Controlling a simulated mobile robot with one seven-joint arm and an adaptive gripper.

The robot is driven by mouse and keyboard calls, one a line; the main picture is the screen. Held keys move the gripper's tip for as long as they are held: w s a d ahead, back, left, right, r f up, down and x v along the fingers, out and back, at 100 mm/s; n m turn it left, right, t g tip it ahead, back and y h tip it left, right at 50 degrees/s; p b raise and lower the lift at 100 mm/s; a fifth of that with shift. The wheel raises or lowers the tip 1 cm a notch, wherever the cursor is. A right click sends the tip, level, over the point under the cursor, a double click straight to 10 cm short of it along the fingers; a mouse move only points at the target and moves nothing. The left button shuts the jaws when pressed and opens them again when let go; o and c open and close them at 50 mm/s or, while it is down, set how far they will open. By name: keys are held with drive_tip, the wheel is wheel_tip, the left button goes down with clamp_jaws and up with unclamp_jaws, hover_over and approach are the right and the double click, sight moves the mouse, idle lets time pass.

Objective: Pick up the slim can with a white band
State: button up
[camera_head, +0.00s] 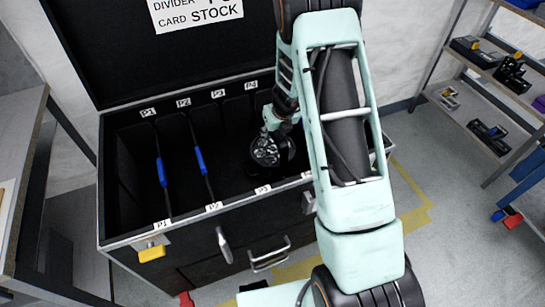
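A black round par can (266,152), with pale lens spots on its face, is inside the open black case (130,235), in the right part of its bay. No white band shows on it, and I cannot tell whether it is the slim can. My gripper (271,129) reaches down into the case at the can's upper end. The gripper is small and dark here, so I cannot tell whether its fingers touch the can or are open or shut. My arm hides the right end of the case.
Dividers with blue pieces (161,172) split the left of the case into narrow slots, with P labels on the rims. The lid (170,55) stands open behind. Shelves (470,110) stand right; a table (22,135) stands left.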

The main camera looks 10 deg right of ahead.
drive_tip(key=shift+f, duration=0.25)
drive_tip(key=shift+c, duration=0.6)
clamp_jaws()
drive_tip(key=shift+w+r, duration=0.15)
